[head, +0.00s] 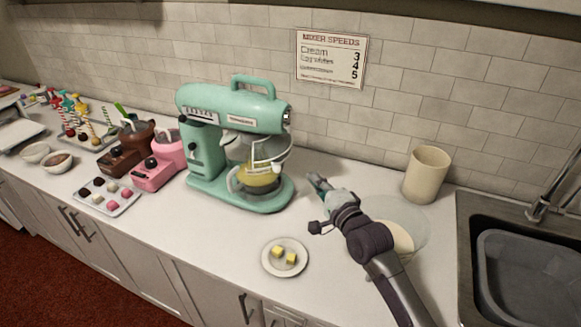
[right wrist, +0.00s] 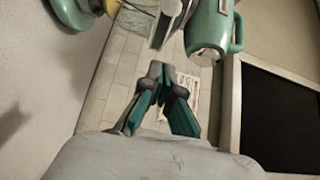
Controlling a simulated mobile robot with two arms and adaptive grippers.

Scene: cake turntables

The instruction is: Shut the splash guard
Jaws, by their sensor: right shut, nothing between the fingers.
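The teal stand mixer (head: 235,108) stands against the tiled wall. Its clear splash guard (head: 272,150), with a pale rim, shows under the mixer head, above a clear bowl holding yellow contents (head: 258,177). How far the guard stands open is hard to tell. My right gripper (head: 317,182) is shut and empty, to the right of the bowl and apart from the guard. In the right wrist view its fingertips (right wrist: 160,68) meet, with part of the teal mixer (right wrist: 208,32) beyond them. My left gripper is not in view.
A plate with butter pieces (head: 285,257) lies in front of the mixer. A beige canister (head: 426,174) and a sink (head: 530,270) are at the right. Brown and pink machines (head: 157,165) and a sweets tray (head: 106,196) stand left. The counter between mixer and plate is clear.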

